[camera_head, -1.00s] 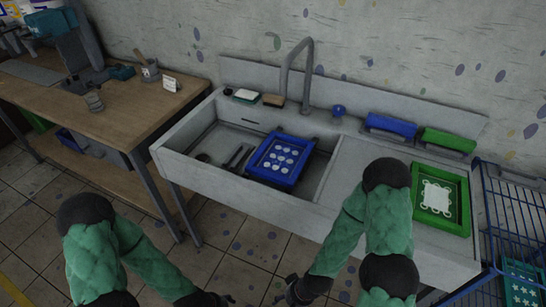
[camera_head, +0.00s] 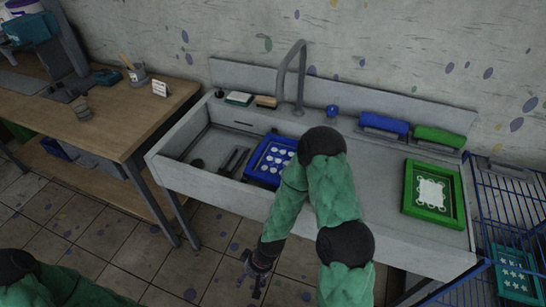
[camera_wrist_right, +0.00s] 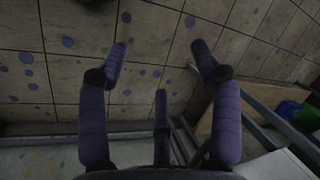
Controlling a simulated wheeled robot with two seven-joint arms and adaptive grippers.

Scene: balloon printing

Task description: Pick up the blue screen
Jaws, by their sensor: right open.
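The blue screen (camera_head: 272,160), a blue frame with white round shapes, lies in the sink basin. My right arm hides its right side in the head view. My right gripper (camera_head: 255,278) is low in front of the sink, below and apart from the screen. In the right wrist view, the fingers of the right gripper (camera_wrist_right: 160,58) are spread with nothing between them, over the tiled floor. My left arm shows at the lower left, but its gripper is outside the picture.
The sink (camera_head: 215,190) has a raised front wall and a tall faucet (camera_head: 301,75). A green screen (camera_head: 452,221) lies on the drainboard. A wooden table (camera_head: 120,125) stands at left, a blue wire rack (camera_head: 500,200) at right. Dark tools lie left of the blue screen.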

